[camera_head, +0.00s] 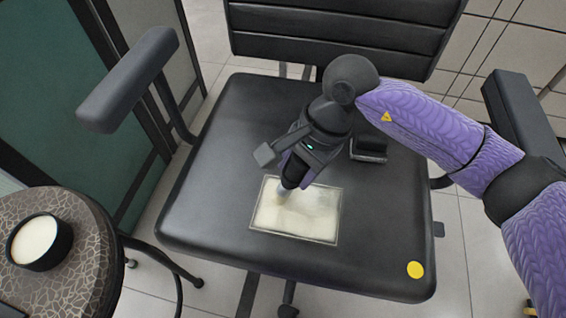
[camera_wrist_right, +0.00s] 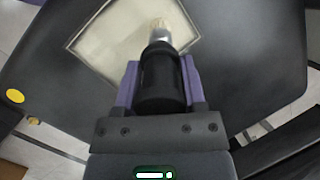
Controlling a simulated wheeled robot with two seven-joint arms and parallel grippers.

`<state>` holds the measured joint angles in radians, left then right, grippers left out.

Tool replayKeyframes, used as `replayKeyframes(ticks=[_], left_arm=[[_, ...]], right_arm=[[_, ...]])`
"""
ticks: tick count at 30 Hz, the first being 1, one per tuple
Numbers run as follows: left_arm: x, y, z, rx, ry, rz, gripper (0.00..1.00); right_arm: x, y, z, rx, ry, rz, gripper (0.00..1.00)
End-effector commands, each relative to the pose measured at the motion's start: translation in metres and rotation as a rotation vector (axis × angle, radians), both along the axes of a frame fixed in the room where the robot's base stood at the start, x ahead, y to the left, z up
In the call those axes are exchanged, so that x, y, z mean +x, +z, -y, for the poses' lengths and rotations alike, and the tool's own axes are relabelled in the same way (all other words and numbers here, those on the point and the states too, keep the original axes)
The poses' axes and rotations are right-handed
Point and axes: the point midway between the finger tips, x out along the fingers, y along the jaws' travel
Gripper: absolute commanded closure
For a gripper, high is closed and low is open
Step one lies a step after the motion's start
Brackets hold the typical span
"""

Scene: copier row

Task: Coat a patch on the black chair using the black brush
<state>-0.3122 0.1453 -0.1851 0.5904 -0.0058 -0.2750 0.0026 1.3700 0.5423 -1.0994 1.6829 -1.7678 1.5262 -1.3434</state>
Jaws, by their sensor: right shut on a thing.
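The black chair (camera_head: 200,205) fills the middle of the head view, with a framed rectangular patch (camera_head: 310,222) on its seat. The patch is cream coloured, with uneven tone across it. My right gripper (camera_head: 292,180) is above the patch and shut on the black brush (camera_wrist_right: 162,80). The brush's pale bristles (camera_wrist_right: 160,24) point at the patch and lie over its area in the right wrist view; in the head view they are at its upper left part. I cannot tell for sure whether they touch it. My left gripper is out of view.
A round side table (camera_head: 90,262) at the left bears a black bowl (camera_head: 66,246) of cream-coloured material. A small black block (camera_head: 369,148) is on the seat behind my gripper. A yellow dot (camera_head: 415,270) marks the seat's front right. Armrests (camera_head: 128,82) rise on both sides.

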Motion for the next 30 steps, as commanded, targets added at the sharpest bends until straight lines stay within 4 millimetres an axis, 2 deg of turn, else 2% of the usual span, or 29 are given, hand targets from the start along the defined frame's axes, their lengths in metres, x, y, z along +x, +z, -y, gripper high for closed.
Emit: replayKeyframes(ticks=[9,15,22,30], left_arm=[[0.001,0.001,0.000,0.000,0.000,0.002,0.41],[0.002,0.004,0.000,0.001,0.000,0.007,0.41],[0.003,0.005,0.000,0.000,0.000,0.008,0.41],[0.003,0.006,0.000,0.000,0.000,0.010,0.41]], right_arm=[[-0.002,0.000,0.008,0.000,0.000,0.000,1.00],[-0.009,0.000,0.030,0.000,0.000,0.000,1.00],[-0.012,0.000,0.042,0.000,-0.001,0.000,1.00],[-0.020,-0.001,0.068,-0.001,0.000,-0.001,1.00]])
